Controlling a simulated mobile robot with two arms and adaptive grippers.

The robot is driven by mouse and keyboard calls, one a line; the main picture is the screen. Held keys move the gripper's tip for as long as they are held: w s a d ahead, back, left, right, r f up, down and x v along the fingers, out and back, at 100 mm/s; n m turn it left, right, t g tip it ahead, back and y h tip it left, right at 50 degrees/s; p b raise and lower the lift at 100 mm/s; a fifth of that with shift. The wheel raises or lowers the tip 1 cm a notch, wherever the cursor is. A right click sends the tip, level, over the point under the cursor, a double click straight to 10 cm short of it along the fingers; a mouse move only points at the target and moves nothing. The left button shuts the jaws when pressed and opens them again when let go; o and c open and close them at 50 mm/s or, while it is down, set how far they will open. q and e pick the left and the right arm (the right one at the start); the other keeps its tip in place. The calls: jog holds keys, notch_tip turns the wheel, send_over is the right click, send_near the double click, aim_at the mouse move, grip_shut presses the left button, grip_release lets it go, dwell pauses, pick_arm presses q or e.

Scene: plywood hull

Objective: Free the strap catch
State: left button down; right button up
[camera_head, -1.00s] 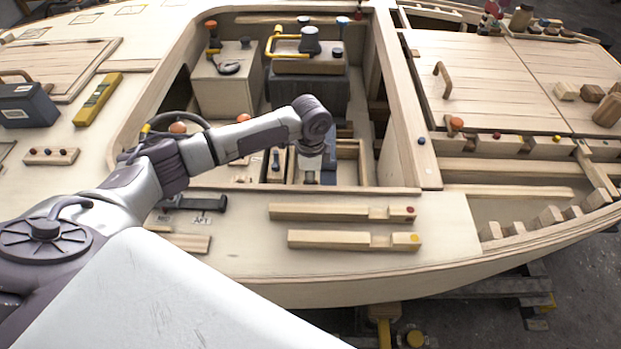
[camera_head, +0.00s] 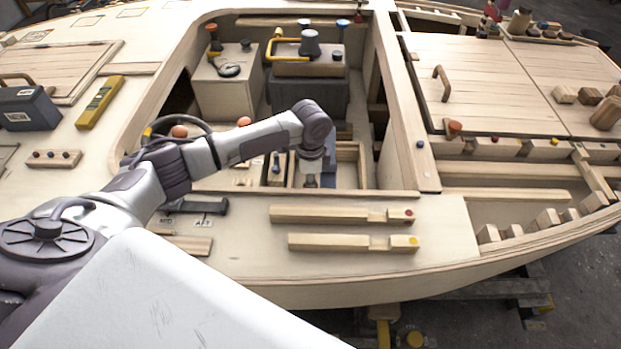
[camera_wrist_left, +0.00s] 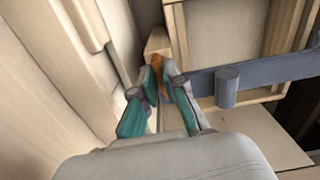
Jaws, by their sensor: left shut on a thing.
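My left gripper (camera_head: 313,178) reaches down into the open well of the hull. In the left wrist view its two fingers (camera_wrist_left: 167,84) are closed on a small orange piece (camera_wrist_left: 156,63), which looks like the strap catch. A blue-grey strap (camera_wrist_left: 275,70) runs from beside the fingertips to the right, past a short grey-blue peg (camera_wrist_left: 228,86). The fingers hide most of the catch, and I cannot tell whether the strap is still joined to it. My right gripper is in neither view.
Wooden walls stand close to the left of the fingers, and a framed wooden compartment (camera_wrist_left: 215,40) lies beyond the strap. In the head view, a box with a yellow handle (camera_head: 284,46) is behind the well. Two notched wooden bars (camera_head: 330,215) lie on the front deck.

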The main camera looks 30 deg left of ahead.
pick_arm(q)
jog(key=n+p, duration=0.2)
jog(key=p, duration=0.1)
jog(key=n+p, duration=0.5)
jog(key=p, duration=0.1)
jog(key=shift+r+n+p, duration=0.25)
jog(key=shift+n+p, duration=0.8)
jog(key=shift+n, duration=0.15)
jog(key=n+p, duration=0.2)
jog(key=n, duration=0.1)
jog(key=shift+f+n, duration=0.1)
jog(key=shift+n, duration=0.3)
jog(key=shift+f+n+p, duration=0.1)
jog(key=shift+n+p, duration=1.2)
jog(key=shift+n, duration=0.7)
jog(key=shift+w, duration=0.1)
jog(key=c, duration=1.2)
grip_release()
jog(key=shift+c, duration=0.2)
